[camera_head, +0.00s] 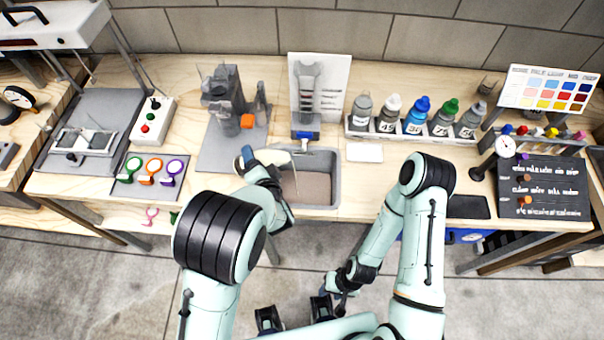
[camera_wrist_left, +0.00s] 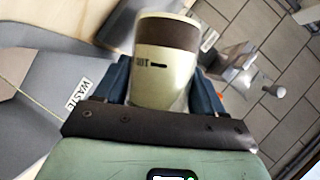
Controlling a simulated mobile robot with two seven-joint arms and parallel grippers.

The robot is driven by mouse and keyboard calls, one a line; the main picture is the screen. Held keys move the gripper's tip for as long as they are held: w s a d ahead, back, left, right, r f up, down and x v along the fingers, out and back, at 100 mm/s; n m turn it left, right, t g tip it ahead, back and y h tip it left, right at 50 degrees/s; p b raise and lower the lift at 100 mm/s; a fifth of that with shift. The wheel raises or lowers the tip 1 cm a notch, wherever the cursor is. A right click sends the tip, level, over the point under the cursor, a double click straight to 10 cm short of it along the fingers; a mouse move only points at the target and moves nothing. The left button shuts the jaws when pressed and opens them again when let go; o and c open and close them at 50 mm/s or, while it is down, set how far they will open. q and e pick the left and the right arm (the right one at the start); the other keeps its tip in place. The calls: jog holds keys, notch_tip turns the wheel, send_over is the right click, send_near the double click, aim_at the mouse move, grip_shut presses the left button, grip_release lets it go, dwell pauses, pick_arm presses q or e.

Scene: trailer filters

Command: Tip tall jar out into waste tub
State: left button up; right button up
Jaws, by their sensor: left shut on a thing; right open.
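My left gripper (camera_head: 262,162) is shut on the tall jar (camera_head: 277,157), a pale jar at the left edge of the waste tub. The jar (camera_wrist_left: 165,62) fills the middle of the left wrist view between the blue fingers, with a dark brown band and a dark mark. It looks tilted over in the head view; its mouth is not clearly seen. The grey waste tub (camera_head: 334,181) has a brownish inside. A WASTE label (camera_wrist_left: 77,94) shows in the left wrist view. My right gripper (camera_head: 295,314) is open and empty, low in front of the bench.
A rack (camera_head: 418,137) of several numbered bottles stands behind the tub to the right. A white card (camera_head: 364,152) lies before it. A grey device with an orange part (camera_head: 247,121) stands left of the tub. Coloured rings (camera_head: 152,172) lie further left. A dark board (camera_head: 543,187) is far right.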

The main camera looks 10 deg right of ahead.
pick_arm(q)
jog(key=shift+f+m+t+y, duration=0.1)
jog(key=shift+m+t+y, duration=0.3)
jog(key=shift+m, duration=0.2)
pick_arm(e)
jog(key=shift+s+f, duration=0.1)
jog(key=shift+f, duration=0.05)
dwell(1.2)
pick_arm(q)
jog(key=shift+s+d+m+t+y+p, duration=0.15)
jog(key=shift+d+m+t+y+p, duration=0.2)
jog(key=shift+d+m+p, duration=0.3)
pick_arm(e)
jog(key=shift+w+r, duration=0.45)
jog(key=shift+r, duration=0.35)
dwell(1.1)
pick_arm(q)
jog(key=shift+d+f+m+t+y, duration=0.1)
jog(key=shift+d+m+t+y, duration=0.2)
jog(key=shift+m, duration=0.35)
pick_arm(e)
jog(key=shift+w+r, duration=0.25)
jog(key=shift+r, duration=0.15)
dwell(1.2)
